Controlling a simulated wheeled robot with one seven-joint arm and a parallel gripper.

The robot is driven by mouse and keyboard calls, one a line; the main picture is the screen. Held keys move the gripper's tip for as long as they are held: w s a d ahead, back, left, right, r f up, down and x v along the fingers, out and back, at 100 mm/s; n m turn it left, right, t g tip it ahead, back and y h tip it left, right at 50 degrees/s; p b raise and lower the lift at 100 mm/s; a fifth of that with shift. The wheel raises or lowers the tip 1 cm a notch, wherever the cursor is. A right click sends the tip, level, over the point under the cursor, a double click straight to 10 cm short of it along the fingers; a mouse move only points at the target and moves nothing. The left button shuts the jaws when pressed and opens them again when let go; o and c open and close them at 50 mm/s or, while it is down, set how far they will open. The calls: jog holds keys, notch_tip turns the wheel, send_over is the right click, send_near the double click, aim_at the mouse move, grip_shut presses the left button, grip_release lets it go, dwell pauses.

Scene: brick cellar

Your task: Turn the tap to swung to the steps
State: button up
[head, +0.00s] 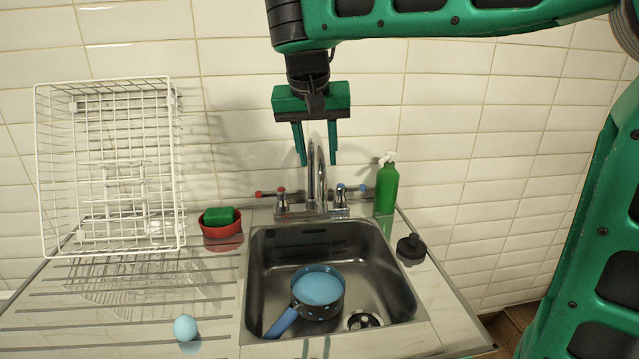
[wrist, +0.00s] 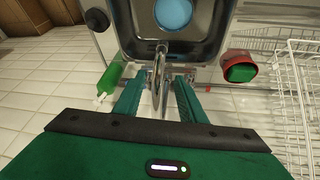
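The chrome tap (head: 317,178) stands behind the sink (head: 256,270), its curved spout pointing forward over the basin. It has a red-ended handle on the left and a blue-ended one on the right. My green gripper (head: 318,160) points down just above and around the spout's top, fingers apart. In the wrist view, the spout (wrist: 161,65) lies between the two open fingers of my gripper (wrist: 158,85), with a gap on each side. I cannot tell whether either finger touches it. No steps can be clearly made out.
A blue pan (head: 320,290) sits in the sink. A green bottle (head: 386,186) and black plug (head: 411,249) stand right. A red bowl with a green sponge (head: 221,217), a white wire rack (head: 110,170) and a blue egg-like object (head: 185,328) are left. The tiled wall is close behind.

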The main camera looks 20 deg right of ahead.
aim_at(321, 176)
jog(key=x, duration=0.9)
grip_shut()
